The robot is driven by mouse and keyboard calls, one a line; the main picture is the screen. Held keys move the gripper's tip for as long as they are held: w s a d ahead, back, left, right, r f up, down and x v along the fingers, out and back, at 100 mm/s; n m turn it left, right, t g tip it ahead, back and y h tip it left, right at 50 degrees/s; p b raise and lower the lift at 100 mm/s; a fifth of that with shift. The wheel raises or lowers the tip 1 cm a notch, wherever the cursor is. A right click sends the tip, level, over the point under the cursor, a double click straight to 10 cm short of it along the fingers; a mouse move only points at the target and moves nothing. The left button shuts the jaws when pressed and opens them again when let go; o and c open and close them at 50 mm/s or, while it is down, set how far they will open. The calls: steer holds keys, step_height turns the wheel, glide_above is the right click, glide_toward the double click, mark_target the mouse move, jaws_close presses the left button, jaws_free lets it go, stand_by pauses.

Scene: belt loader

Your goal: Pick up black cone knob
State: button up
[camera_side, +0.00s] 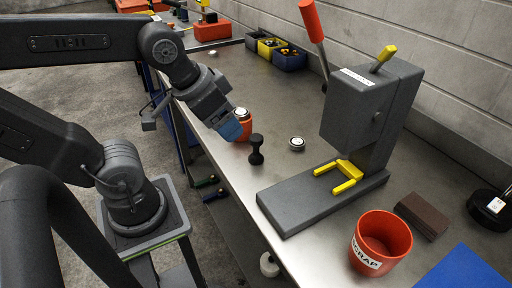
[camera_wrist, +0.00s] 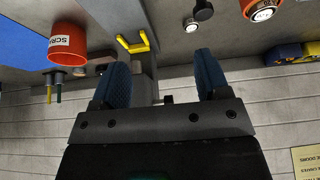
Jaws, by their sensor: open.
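The black cone knob (camera_side: 257,150) stands upright on the metal bench in the side view, narrow in its middle and wider at both ends. A dark rounded shape at the top of the wrist view (camera_wrist: 203,10) looks like the same knob. My gripper (camera_side: 231,129) is above the bench edge, to the left of the knob and a little higher, apart from it. In the wrist view its two blue fingers (camera_wrist: 163,72) are spread with nothing between them.
An orange cylinder with a silver top (camera_side: 243,122) is close beside my gripper. A small silver disc (camera_side: 297,144) lies right of the knob. A grey lever press (camera_side: 358,110) with a yellow fork (camera_side: 342,175) stands further right. A red scrap bucket (camera_side: 381,239) is at the front.

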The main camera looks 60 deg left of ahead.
steer(key=n+g, duration=0.6)
steer(key=n, duration=1.2)
glide_above(256, 137)
steer(key=f, duration=0.9)
steer(key=shift+w+d+f, duration=0.1)
steer(key=shift+d+f, duration=0.1)
steer(key=shift+d, duration=0.1)
steer(key=shift+a+f, duration=0.15)
steer(key=shift+f, duration=1.2)
steer(key=shift+a+f, duration=0.15)
steer(key=shift+f, duration=1.2)
steer(key=shift+c, duration=0.2)
steer(key=c, duration=1)
steer(key=shift+r, duration=0.1)
